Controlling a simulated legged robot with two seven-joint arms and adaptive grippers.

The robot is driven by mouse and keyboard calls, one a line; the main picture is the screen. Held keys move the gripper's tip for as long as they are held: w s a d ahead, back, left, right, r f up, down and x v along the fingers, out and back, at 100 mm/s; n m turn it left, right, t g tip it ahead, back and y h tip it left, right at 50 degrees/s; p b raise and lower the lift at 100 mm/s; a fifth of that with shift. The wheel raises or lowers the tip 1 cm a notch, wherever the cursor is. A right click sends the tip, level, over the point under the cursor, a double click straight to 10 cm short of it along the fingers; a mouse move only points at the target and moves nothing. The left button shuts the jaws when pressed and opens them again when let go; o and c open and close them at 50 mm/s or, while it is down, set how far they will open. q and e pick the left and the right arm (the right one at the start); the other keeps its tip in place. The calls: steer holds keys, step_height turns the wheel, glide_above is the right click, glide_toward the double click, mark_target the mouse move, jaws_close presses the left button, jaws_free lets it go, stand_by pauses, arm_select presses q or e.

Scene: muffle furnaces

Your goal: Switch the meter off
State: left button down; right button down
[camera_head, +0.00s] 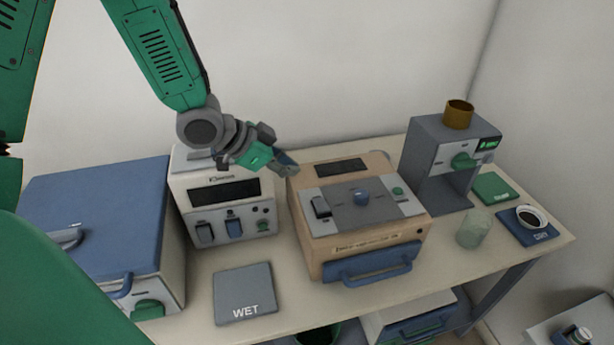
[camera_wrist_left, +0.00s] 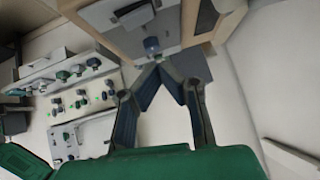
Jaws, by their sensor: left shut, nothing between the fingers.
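No device carries a readable "meter" label. A white box (camera_head: 180,178) has a dark display, two rocker switches (camera_head: 234,226) and small buttons on its front. A tan box (camera_head: 308,235) to its right has a grey sloped panel with a dark rocker switch (camera_head: 320,206), a blue knob (camera_head: 361,198), a green button and a blue front handle. My left gripper (camera_head: 287,165) is shut and empty, above the gap between these boxes near the tan box's back left.
A blue-topped furnace (camera_head: 95,210) stands at the left. A grey dispenser (camera_head: 425,165) with a brown cup (camera_head: 458,114) stands at the right, near a clear glass (camera_head: 474,228).

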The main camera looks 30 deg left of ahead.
arm_select(q)
steer(key=shift+s+a+r, duration=0.2)
steer(key=shift+s+r, duration=0.45)
steer(key=shift+r, duration=0.35)
arm_select(e)
steer(key=shift+d+r, duration=0.1)
steer(key=shift+d, duration=0.4)
arm_select(q)
steer(key=shift+a, duration=0.2)
arm_select(e)
steer(key=shift+a, duration=0.2)
